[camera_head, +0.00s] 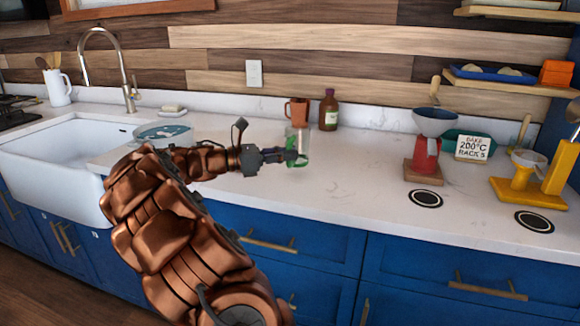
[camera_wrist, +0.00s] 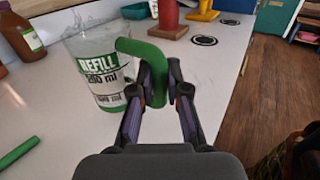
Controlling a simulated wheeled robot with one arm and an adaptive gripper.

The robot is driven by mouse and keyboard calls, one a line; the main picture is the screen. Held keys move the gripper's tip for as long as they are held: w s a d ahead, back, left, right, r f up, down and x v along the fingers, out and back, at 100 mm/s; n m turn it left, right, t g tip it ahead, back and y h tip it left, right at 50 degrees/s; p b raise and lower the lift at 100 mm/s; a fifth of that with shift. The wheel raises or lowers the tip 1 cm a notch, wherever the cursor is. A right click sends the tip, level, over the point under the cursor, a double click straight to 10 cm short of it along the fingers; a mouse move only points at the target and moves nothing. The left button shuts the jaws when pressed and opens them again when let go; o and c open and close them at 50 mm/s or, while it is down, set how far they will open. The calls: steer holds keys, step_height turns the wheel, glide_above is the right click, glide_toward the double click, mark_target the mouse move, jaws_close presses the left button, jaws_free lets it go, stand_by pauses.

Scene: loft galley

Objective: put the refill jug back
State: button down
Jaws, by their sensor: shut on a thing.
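The refill jug is a clear cup with a green and white "REFILL" label and a green handle. In the head view the jug (camera_head: 301,151) is near the middle of the counter, in front of a copper-coloured mug. In the wrist view the jug (camera_wrist: 97,75) looks upright, left of the fingers. My gripper (camera_head: 286,156) is shut on the jug's green handle; the wrist view shows both fingers (camera_wrist: 166,88) on either side of it. I cannot tell whether the jug's base touches the counter.
The copper mug (camera_head: 295,108) and a brown bottle (camera_head: 328,112) stand close behind. A red dispenser (camera_head: 425,155) and a yellow one (camera_head: 520,180) stand right, with round black-rimmed marks (camera_head: 425,198) before them. A green stick (camera_wrist: 18,153) lies in the wrist view. The counter between is clear.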

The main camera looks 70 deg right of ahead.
mark_target(289, 164)
steer(key=f, duration=0.2)
steer(key=shift+s+d+f, duration=0.25)
steer(key=shift+d+f, duration=0.1)
steer(key=shift+d, duration=0.05)
steer(key=shift+f, duration=0.45)
steer(key=shift+f, duration=0.15)
steer(key=c, duration=1.2)
jaws_free()
steer(key=shift+o, duration=0.2)
steer(key=shift+b, duration=0.3)
steer(key=v, duration=1.2)
steer(key=shift+p, duration=0.3)
